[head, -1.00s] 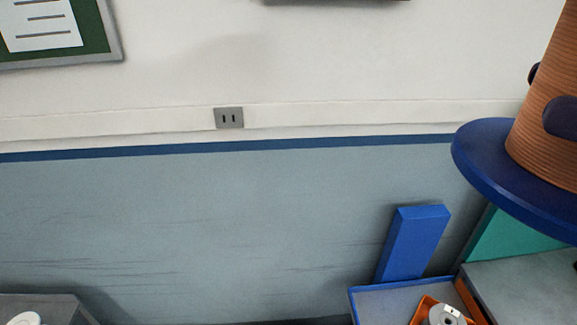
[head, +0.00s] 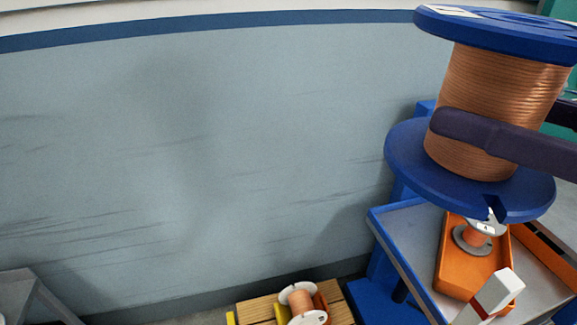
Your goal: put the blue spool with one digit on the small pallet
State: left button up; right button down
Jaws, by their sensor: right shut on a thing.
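A large blue spool (head: 495,105) wound with copper-coloured wire fills the upper right of the head view, slightly tilted. My right gripper (head: 472,118) is shut on it, with one dark finger across the front of the winding. A white label on its top flange is too oblique to read. The small wooden pallet (head: 262,308) shows at the bottom centre, cut off by the frame edge. The held spool is above and to the right of the pallet in the picture. My left gripper is not in view.
A spool with pale flanges (head: 301,300) is on the pallet. A blue-framed grey table (head: 400,228) at right holds an orange tray (head: 453,270) with a small spool. A grey surface (head: 25,295) is at lower left.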

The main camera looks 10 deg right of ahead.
jog(key=f+m+t+h+b, duration=0.1)
jog(key=f+b, duration=2.4)
jog(key=f, duration=0.7)
jog(key=w+f+m+t+h+b, duration=0.1)
jog(key=f+h+b, duration=0.1)
jog(key=f+b, duration=2.4)
jog(key=w+f+m+t+h+b, duration=0.1)
jog(key=f+h+b, duration=0.1)
jog(key=f+b, duration=2.4)
jog(key=shift+a+f+m, duration=0.15)
jog(key=shift+f, duration=2.9)
jog(key=shift+a+f+m, duration=0.15)
jog(key=shift+f, duration=2.9)
notch_tip(320, 180, down, 4)
jog(key=b, duration=0.3)
jog(key=shift+f, duration=0.15)
grip_release()
